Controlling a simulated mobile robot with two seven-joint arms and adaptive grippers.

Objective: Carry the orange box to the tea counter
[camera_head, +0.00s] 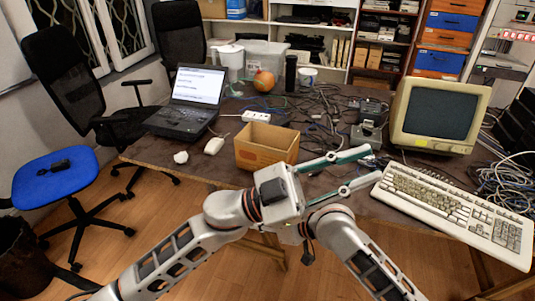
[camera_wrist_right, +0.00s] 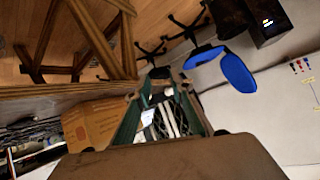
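The orange box (camera_head: 267,146), a tan-orange box with an open top, stands upright on the dark table near its front edge. In the right wrist view, the box (camera_wrist_right: 92,124) shows at the lower left, outside the fingers. My left gripper (camera_head: 372,164) is in front and right of the box, pointing right with its two teal fingers spread and nothing between them. My right gripper (camera_wrist_right: 163,84) shows in its wrist view with fingers apart and no held object. In the head view its fingers are hidden. I cannot identify a tea counter.
The table (camera_head: 207,168) also holds a laptop (camera_head: 188,102), a power strip (camera_head: 256,117), tangled cables, an old monitor (camera_head: 440,115) and a keyboard (camera_head: 455,212) at the right. Black chairs and a blue-seated chair (camera_head: 55,177) stand left. Shelves line the back. Some floor at the left is bare.

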